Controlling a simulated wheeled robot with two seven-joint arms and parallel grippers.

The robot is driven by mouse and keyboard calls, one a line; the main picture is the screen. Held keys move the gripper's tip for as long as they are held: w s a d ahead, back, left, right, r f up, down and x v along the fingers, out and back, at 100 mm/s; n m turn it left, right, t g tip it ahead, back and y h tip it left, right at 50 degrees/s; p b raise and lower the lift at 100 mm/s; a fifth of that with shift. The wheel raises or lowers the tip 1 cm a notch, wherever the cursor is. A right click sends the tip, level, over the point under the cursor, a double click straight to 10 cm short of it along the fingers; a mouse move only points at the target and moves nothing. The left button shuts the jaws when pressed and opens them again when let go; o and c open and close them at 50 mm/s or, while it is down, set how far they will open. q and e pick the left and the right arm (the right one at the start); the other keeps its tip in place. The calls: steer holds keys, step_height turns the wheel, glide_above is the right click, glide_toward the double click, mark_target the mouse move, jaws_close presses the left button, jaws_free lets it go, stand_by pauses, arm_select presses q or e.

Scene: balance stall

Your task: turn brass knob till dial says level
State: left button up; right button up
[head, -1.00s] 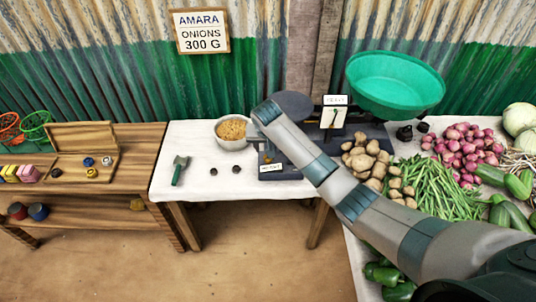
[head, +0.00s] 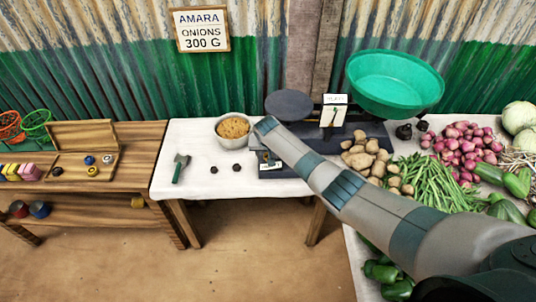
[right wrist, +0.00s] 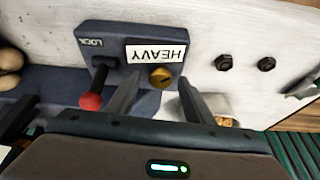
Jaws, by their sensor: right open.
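The brass knob (right wrist: 161,77) sits on the scale's dark base (right wrist: 125,50), beside a white plate reading HEAVY (right wrist: 156,52), upside down in the right wrist view. My right gripper (right wrist: 160,84) is open, one finger on either side of the knob; I cannot tell whether they touch it. In the head view my right arm reaches over the scale from the right and its fingers are hard to make out. The dial card (head: 335,112) stands at the back with a dark, slightly tilted needle; its wording is too small to read. My left gripper is out of view.
A red-tipped lever (right wrist: 91,101) marked LOCK is close beside the knob. The scale carries a grey plate (head: 289,103) and a green basin (head: 396,83). A bowl (head: 233,129), two dark weights and a green scoop (head: 180,168) stand left. Potatoes (head: 362,158) crowd the right.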

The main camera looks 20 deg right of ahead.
steer(key=c, duration=1)
